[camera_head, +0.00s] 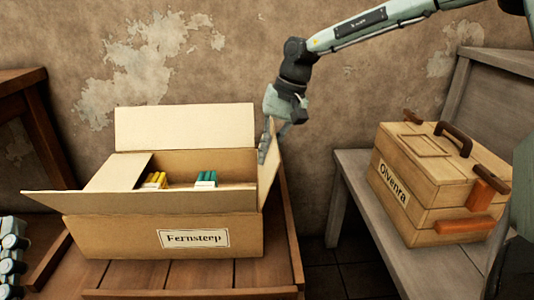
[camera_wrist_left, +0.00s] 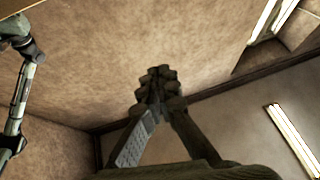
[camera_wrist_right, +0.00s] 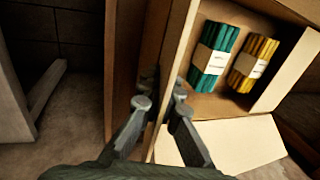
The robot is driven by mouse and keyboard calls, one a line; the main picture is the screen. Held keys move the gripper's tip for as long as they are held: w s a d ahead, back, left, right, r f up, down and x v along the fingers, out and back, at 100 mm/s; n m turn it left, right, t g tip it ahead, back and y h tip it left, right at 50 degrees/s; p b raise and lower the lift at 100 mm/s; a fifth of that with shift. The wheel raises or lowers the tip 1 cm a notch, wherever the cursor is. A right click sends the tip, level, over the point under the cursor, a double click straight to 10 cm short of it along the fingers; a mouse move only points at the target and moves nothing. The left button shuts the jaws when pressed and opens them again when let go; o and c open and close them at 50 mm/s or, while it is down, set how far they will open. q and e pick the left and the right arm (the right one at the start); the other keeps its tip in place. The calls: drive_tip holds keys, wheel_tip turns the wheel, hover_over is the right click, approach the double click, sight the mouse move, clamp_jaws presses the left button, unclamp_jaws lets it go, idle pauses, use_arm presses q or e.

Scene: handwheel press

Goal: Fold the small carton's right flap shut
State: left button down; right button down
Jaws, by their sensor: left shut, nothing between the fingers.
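The small carton, labelled Fernsterp (camera_head: 110,235), stands on a wooden table in the head view. Its right flap (camera_head: 267,165) stands up, leaning slightly outward. The left flap (camera_head: 118,173) lies folded in, the back flap (camera_head: 185,127) stands up, and the front flap (camera_head: 140,202) hangs outward. My right gripper (camera_head: 269,138) is at the right flap's upper edge. In the right wrist view its fingers (camera_wrist_right: 160,98) are apart, with the carton's edge between them; contact is unclear. My left gripper (camera_wrist_left: 157,80) is shut and empty in its wrist view, away from the carton.
Yellow (camera_head: 155,180) and green bundles (camera_head: 206,179) lie inside the carton. A wooden box labelled Olvenra (camera_head: 410,215) stands on a grey bench (camera_head: 350,180) at the right. A dark gap separates bench and table. The plaster wall (camera_head: 230,60) is behind.

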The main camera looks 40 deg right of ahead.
drive_tip(key=shift+w+a, duration=0.1)
idle(0.3)
drive_tip(key=shift+a+h, duration=0.15)
drive_tip(key=shift+h, duration=0.15)
drive_tip(key=shift+w+a+g+h+b, duration=0.3)
drive_tip(key=shift+g+h+b, duration=0.1)
drive_tip(key=shift+g+h, duration=0.1)
drive_tip(key=shift+w+a+r+g+h, duration=0.15)
drive_tip(key=shift+a+g+h, duration=0.25)
drive_tip(key=shift+h, duration=0.3)
use_arm(q)
drive_tip(key=shift+d+f+p, duration=0.1)
drive_tip(key=shift+p, duration=0.35)
use_arm(e)
drive_tip(key=g+h, duration=0.1)
drive_tip(key=w+a+g+h, duration=0.1)
drive_tip(key=shift+a+f+h, duration=0.2)
drive_tip(key=shift+a+h, duration=0.05)
drive_tip(key=shift+h, duration=0.15)
